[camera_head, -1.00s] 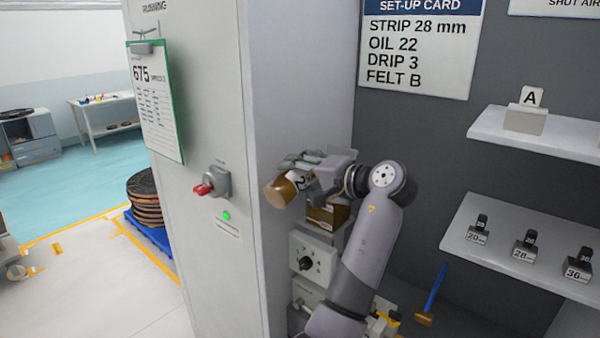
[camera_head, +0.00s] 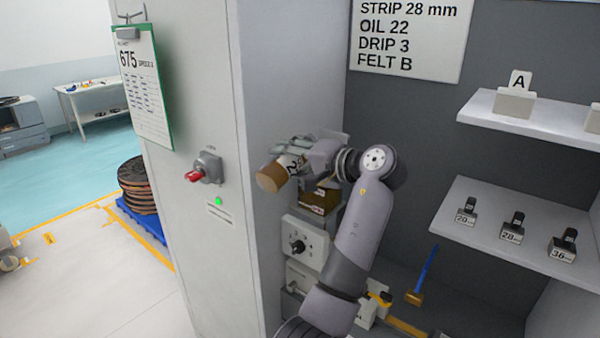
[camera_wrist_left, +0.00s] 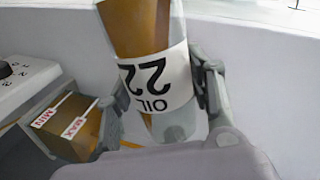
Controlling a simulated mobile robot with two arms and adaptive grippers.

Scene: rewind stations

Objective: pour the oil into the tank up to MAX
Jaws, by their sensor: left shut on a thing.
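My left gripper (camera_head: 312,150) is shut on the oil bottle (camera_head: 270,178), a clear bottle with amber-brown oil and a white label. In the left wrist view the bottle (camera_wrist_left: 135,30) reads "OIL 22", and one finger shows along its right side. In the head view the bottle is tilted, its brown end towards the left. The tank (camera_head: 318,201) is a small amber box on the machine's side, just below the gripper. In the left wrist view the tank (camera_wrist_left: 72,142) shows MIN and MAX marks; its exact level is hard to read. No oil stream is visible. My right gripper is out of view.
A tall grey cabinet (camera_head: 190,90) with a red switch (camera_head: 195,175) stands to the left. A dial panel (camera_head: 303,243) is below the tank. A set-up card (camera_head: 405,40) reads OIL 22. Shelves (camera_head: 490,220) with small blocks are at right, near a blue-handled tool (camera_head: 427,268).

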